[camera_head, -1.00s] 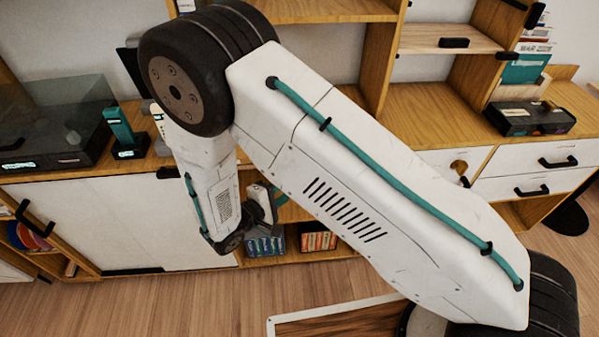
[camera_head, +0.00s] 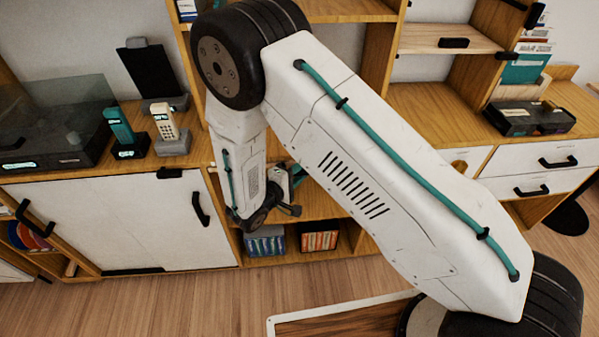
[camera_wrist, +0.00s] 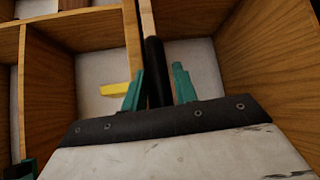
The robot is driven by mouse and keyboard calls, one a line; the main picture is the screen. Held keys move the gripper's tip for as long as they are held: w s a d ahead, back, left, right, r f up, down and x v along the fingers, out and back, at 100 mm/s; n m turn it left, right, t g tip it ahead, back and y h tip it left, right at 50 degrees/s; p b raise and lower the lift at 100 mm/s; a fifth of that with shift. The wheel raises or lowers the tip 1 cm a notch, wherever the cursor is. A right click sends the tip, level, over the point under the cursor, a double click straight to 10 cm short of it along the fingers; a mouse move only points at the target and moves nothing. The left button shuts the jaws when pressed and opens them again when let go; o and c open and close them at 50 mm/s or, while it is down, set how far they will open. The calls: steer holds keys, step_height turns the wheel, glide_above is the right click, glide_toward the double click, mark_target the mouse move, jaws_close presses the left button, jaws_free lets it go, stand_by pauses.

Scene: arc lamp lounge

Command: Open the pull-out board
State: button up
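In the wrist view a pale wood board edge (camera_wrist: 147,18) runs beside the compartments, and a black bar handle (camera_wrist: 155,70) lies in front of it. This looks like the pull-out board, though its face is hidden. My gripper (camera_wrist: 160,80) has its teal fingers on either side of the handle, with a narrow gap at the right finger. The fingers look open; contact with the handle cannot be made out. In the head view my gripper (camera_head: 292,180) is at the middle bay of the cabinet, and my arm hides the board there.
A white cabinet door (camera_head: 100,225) with a black handle is left of the gripper. Phones (camera_head: 165,125) stand on the top above it. White drawers (camera_head: 535,170) are at the right.

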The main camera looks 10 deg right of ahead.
jaws_close()
steer(key=s+a, duration=0.1)
steer(key=s, duration=2)
steer(key=shift+a, duration=0.1)
jaws_free()
steer(key=shift+a, duration=0.1)
